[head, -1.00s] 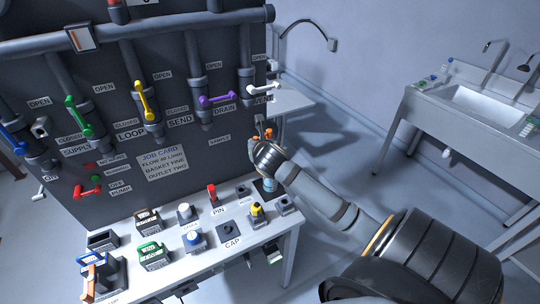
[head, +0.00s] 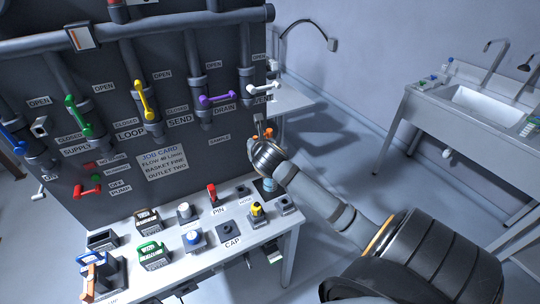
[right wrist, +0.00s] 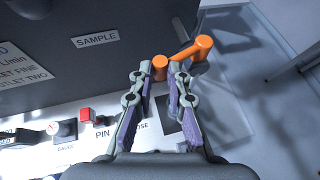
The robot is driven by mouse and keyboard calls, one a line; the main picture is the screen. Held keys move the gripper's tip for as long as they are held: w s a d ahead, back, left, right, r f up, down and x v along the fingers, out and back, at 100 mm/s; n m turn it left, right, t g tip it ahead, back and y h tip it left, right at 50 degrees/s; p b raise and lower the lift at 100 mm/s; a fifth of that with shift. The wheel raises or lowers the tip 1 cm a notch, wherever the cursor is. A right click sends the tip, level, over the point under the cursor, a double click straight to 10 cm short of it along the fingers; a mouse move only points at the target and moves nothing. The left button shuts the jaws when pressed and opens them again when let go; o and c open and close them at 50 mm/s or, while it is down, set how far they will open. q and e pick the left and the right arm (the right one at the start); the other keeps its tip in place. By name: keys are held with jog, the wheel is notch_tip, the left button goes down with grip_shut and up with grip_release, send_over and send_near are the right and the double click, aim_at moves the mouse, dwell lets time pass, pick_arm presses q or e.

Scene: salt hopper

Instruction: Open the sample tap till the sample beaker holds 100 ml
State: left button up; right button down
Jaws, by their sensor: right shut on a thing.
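The orange sample tap handle (right wrist: 203,44) shows in the right wrist view, to the right of the SAMPLE label (right wrist: 95,39). My right gripper (right wrist: 160,73) is shut on the handle's near end, with a finger on either side. In the head view my right gripper (head: 262,140) is at the panel's lower right, and only bits of orange show there. The sample beaker (head: 268,185) is a small bluish vessel on the bench's right end, below my gripper and partly hidden by my arm. Its level cannot be read. My left gripper is not in view.
The dark panel (head: 110,100) carries pipes and coloured valve handles, including a white one (head: 262,87) above my right gripper. The white bench (head: 190,275) holds several small labelled parts. A sink (head: 485,105) stands at the far right, with clear floor before it.

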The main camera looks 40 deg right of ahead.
jog(key=w+m+h, duration=0.1)
jog(key=m+g+h, duration=0.1)
jog(key=w+m+g, duration=0.1)
jog(key=shift+w+a+f+h, duration=0.2)
jog(key=shift+w+a+h, duration=0.1)
jog(key=shift+h, duration=0.1)
jog(key=c, duration=1.6)
grip_release()
jog(key=shift+d, duration=0.15)
jog(key=o, duration=0.4)
jog(key=shift+w+d+f, duration=0.1)
jog(key=shift+w+d, duration=0.05)
jog(key=shift+d, duration=0.15)
jog(key=shift+o, duration=0.2)
jog(key=p+v, duration=0.4)
jog(key=v, duration=0.1)
jog(key=shift+a+p, duration=0.2)
jog(key=shift+p, duration=0.1)
